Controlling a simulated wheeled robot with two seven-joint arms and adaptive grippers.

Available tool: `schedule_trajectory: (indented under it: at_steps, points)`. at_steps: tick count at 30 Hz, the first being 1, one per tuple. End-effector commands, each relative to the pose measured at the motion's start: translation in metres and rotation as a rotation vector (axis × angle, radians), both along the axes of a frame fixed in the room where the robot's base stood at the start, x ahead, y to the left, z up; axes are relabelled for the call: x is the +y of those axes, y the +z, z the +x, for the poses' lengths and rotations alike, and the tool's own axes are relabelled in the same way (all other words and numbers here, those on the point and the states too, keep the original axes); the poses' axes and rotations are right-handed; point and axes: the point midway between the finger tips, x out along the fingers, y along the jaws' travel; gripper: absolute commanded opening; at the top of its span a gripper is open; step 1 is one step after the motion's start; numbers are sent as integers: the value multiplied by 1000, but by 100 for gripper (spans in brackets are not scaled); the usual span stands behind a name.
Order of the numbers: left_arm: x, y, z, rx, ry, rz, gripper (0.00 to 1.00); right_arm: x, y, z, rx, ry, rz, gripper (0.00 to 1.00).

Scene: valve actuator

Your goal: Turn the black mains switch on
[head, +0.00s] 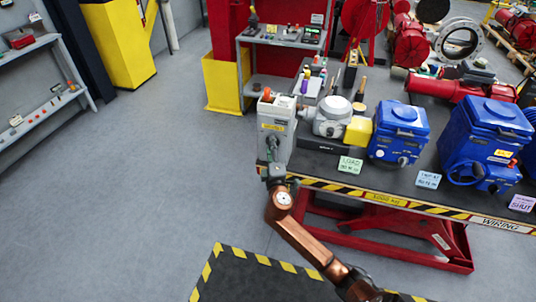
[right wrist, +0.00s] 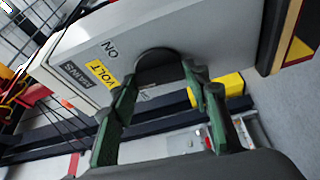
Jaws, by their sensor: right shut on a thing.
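The mains box (head: 281,112) is a grey upright cabinet at the left end of the workbench. In the right wrist view the box (right wrist: 75,55) fills the upper part, tilted, with a MAINS plate, a yellow VOLT label and the word ON. The black mains switch (right wrist: 155,62) is a dark rounded knob on its face. My right gripper (head: 272,165) is at the front of the box. In the right wrist view its green fingers (right wrist: 160,78) are on both sides of the knob, shut on it. The knob's exact angle is hard to tell. My left gripper is not in view.
The workbench (head: 400,195) has a striped front edge. Right of the box stand a grey actuator (head: 328,115), a yellow block (head: 358,131) and blue actuators (head: 398,130), with small cards before them. The floor at left is clear.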

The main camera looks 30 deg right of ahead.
Motion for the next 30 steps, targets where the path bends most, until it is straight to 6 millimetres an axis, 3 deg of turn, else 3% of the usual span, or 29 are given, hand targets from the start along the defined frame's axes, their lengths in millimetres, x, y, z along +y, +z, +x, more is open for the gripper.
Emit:
schedule_trajectory:
  at_steps: [1,6,20,24,30]
  points:
    - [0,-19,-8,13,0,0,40,0,-16,1,-26,-2,35,19]
    - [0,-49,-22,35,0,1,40,0,-17,1,-142,-4,134,19]
    - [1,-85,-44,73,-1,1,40,1,-11,1,-300,-2,268,19]
    - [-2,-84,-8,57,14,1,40,1,-11,2,-336,-3,299,19]
    - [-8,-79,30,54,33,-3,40,1,-11,2,-391,-3,344,19]
